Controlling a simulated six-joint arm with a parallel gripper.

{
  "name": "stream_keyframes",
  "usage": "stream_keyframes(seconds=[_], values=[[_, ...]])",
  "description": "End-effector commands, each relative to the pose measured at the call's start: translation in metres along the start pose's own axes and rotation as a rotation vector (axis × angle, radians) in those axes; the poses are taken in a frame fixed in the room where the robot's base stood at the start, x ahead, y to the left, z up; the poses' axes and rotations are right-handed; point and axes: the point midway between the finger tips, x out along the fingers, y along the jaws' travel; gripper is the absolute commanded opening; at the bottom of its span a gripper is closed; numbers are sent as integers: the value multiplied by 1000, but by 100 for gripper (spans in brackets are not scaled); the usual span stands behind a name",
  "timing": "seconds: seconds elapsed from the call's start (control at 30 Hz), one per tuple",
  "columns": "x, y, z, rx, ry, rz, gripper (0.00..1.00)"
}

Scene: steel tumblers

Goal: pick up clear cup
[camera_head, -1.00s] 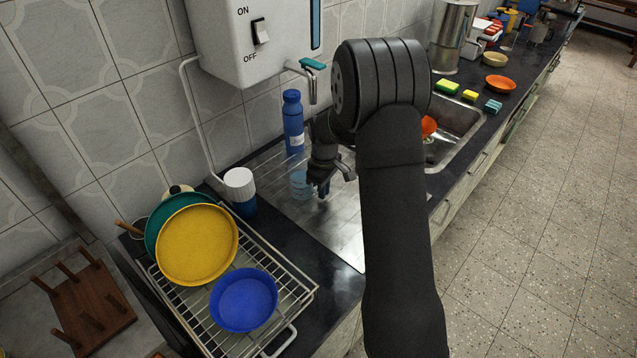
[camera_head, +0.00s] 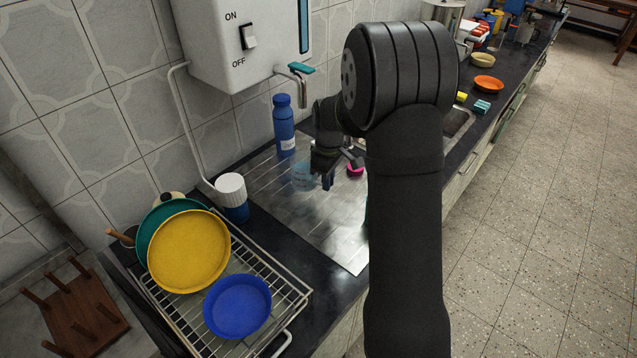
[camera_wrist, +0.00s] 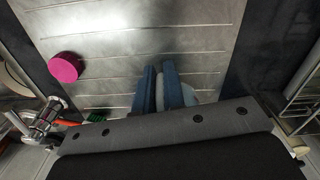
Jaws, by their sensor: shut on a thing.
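The clear cup (camera_head: 302,176) is see-through with a bluish tint and is on or just above the steel drainboard, below the blue bottle. My gripper (camera_head: 327,178) is at the cup's right side in the head view, shut on it. In the wrist view my gripper's two blue fingers (camera_wrist: 167,92) are close together, with a pale curved part of the cup (camera_wrist: 190,93) beside and between them. My wrist and fingers hide part of the cup. I cannot tell whether the cup touches the drainboard.
A blue bottle (camera_head: 284,125) stands behind the cup. A white-capped blue container (camera_head: 232,192) stands to its left. A pink round object (camera_wrist: 66,66) lies on the drainboard (camera_head: 335,225). A wire rack (camera_head: 290,296) holds a yellow plate (camera_head: 189,251) and blue bowl (camera_head: 238,306). A tap (camera_head: 302,90) hangs above.

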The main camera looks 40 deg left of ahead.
Motion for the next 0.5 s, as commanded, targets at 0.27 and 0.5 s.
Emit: stream_keyframes(seconds=[0.27,0.5], values=[[-20,6,31,3,1,2,0],[-33,9,53,2,1,1,0]])
